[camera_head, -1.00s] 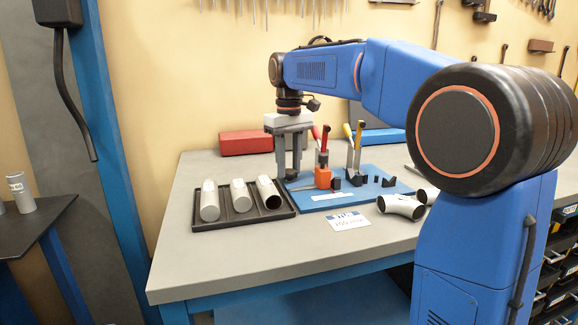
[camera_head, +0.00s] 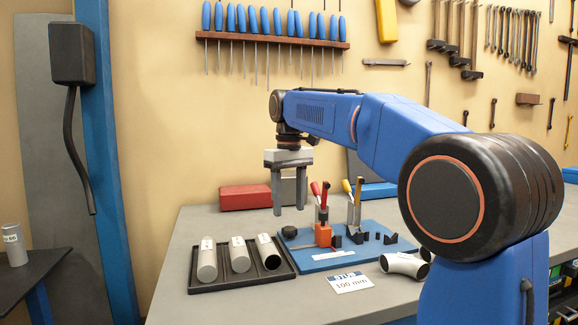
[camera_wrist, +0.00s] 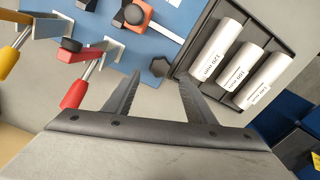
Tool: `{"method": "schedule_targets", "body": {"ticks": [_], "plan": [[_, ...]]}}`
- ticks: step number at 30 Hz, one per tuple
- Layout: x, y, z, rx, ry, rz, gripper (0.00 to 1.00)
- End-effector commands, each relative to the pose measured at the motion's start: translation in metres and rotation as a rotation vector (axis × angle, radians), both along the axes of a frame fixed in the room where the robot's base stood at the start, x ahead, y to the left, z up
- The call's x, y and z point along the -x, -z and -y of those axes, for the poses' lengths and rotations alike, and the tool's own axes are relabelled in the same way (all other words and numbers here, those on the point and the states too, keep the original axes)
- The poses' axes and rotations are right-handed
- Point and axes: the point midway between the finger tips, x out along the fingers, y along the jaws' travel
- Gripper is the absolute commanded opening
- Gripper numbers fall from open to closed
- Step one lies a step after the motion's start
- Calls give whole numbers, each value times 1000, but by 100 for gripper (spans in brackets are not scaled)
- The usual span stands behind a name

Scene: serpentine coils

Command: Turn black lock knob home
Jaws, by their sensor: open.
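A black knob (camera_head: 289,231) sits at the left end of the blue board (camera_head: 340,259). It also shows in the wrist view as a dark hexagonal knob (camera_wrist: 159,66) at the board's corner, in line with the gap between my fingertips. My gripper (camera_head: 289,208) is open and empty, pointing down above the knob and apart from it. An orange block (camera_head: 323,234) stands right of the knob; in the wrist view another round black knob (camera_wrist: 135,14) shows on it. I cannot tell which knob is the lock knob.
A black tray (camera_head: 206,284) with labelled silver tubes lies left of the board. Red-handled (camera_head: 325,190) and yellow-handled (camera_head: 358,187) clamps stand on the board's back. A bent pipe (camera_head: 403,265) and a 100 mm card (camera_head: 348,282) lie in front.

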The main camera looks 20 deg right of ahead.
Motion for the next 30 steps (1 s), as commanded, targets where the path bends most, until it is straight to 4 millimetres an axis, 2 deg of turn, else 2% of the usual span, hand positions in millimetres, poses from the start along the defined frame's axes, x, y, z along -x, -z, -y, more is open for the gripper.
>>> {"method": "schedule_targets", "body": {"ticks": [9, 15, 21, 30], "plan": [[-1, -65, 0, 0, 0, 4, 50], [-1, -97, 0, 0, 0, 2, 50], [0, -113, 0, 0, 0, 2, 50], [0, -116, 0, 0, 0, 1, 50]]}}
